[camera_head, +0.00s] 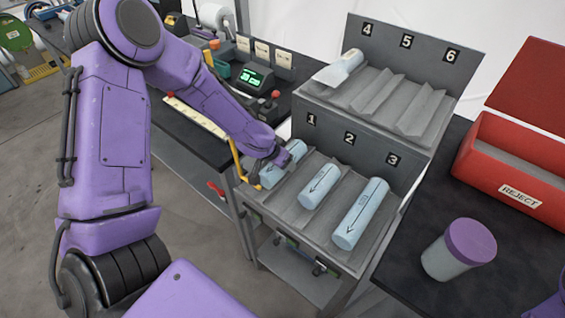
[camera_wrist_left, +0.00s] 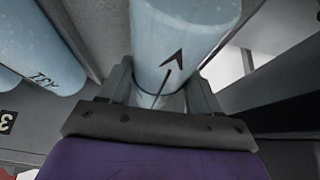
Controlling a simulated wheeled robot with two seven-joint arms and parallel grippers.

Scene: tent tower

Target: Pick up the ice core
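Three pale blue ice cores with black arrows lie in the lower rack's slots: one in slot 1 (camera_head: 294,151), one in slot 2 (camera_head: 320,187), one in slot 3 (camera_head: 359,214). My left gripper (camera_head: 266,172) is down at the slot 1 core and hides part of it. In the left wrist view, this core (camera_wrist_left: 180,45) runs between the two fingers (camera_wrist_left: 162,98), with a finger close along each side. Whether the fingers press on it is unclear. The core still lies in its slot. My right gripper is not in view.
A whitish piece (camera_head: 340,70) lies in slot 4 of the upper rack; slots 5 and 6 are empty. An open red REJECT box (camera_head: 505,165) and a purple-lidded jar (camera_head: 458,250) stand on the right-hand dark table. A bench with controls (camera_head: 255,78) is behind my left arm.

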